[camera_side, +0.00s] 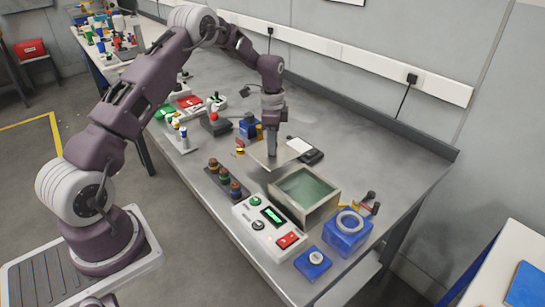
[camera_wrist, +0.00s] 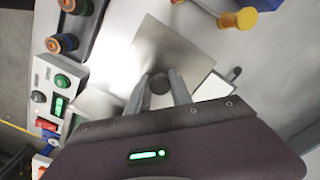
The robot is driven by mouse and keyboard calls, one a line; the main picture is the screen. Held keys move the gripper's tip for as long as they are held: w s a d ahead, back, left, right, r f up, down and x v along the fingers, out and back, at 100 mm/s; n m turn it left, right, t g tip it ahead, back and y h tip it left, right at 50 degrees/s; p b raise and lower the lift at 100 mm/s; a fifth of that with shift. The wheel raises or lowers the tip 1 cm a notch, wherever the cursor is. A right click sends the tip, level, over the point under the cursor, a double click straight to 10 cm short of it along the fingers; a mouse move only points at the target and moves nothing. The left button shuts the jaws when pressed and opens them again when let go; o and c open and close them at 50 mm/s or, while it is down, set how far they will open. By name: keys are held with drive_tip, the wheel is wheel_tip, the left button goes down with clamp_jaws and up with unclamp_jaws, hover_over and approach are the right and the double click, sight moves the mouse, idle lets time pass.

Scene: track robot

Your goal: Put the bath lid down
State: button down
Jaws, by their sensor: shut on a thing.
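The bath lid (camera_side: 262,155) is a thin, flat metal plate with a dark round knob (camera_wrist: 159,86) in its middle. My gripper (camera_side: 272,155) points down and is shut on the knob; in the wrist view its two fingers (camera_wrist: 161,88) flank it. The lid (camera_wrist: 185,50) is level, behind and left of the bath in the side view. I cannot tell if it touches the bench. The bath (camera_side: 331,203) is an open square metal box with greenish liquid inside, and its top is uncovered.
A control box (camera_side: 268,228) with buttons and a display stands in front of the bath. A blue block with a white ring (camera_side: 347,232) stands to its right.

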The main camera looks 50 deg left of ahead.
wheel_tip(320, 180, down, 4)
drive_tip(key=shift+f, duration=0.1)
drive_tip(key=shift+f, duration=0.1)
drive_tip(key=c, duration=1.1)
unclamp_jaws()
drive_tip(key=shift+c, duration=0.2)
